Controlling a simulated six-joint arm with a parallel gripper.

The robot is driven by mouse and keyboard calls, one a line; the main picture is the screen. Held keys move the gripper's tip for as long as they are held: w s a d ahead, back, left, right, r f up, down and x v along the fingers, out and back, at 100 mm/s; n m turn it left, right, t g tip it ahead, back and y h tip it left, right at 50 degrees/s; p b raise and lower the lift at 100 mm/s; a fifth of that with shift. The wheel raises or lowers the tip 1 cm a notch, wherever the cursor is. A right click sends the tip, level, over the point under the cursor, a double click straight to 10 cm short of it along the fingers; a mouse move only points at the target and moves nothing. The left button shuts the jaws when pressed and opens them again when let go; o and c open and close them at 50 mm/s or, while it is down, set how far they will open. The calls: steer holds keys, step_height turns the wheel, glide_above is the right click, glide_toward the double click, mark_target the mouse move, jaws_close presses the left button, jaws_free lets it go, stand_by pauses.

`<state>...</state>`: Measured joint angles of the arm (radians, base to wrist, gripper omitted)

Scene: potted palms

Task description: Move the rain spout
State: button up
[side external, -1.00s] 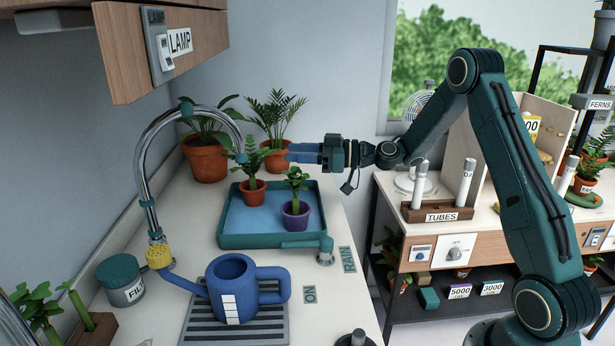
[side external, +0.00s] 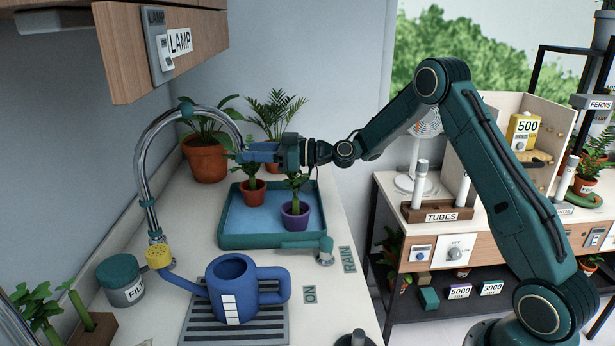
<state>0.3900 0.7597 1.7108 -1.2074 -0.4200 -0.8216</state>
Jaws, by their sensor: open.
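A chrome gooseneck spout (side external: 153,140) with teal collars arches over the counter at the left; I take it to be the rain spout. Its right end comes down over the tray's back left, by my fingertips. My gripper (side external: 248,152) is open, with blue fingers pointing left above the tray. It overlaps the spout's end in the picture; I cannot tell whether the fingers are around it or touch it. A teal lever (side external: 305,244) on a chrome base lies at the tray's front edge, beside a RAIN label (side external: 348,260) and an ON label (side external: 309,294).
A teal tray (side external: 262,241) holds a small palm in a terracotta pot (side external: 252,190) and a plant in a purple pot (side external: 295,215), both close below my gripper. A blue watering can (side external: 232,280) stands in front. Larger potted plants (side external: 205,160) stand behind. A wooden cabinet (side external: 130,60) hangs overhead.

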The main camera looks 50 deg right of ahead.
mark_target(241, 151)
steer(key=shift+x, duration=2.05)
steer(key=shift+c, duration=0.2)
jaws_close()
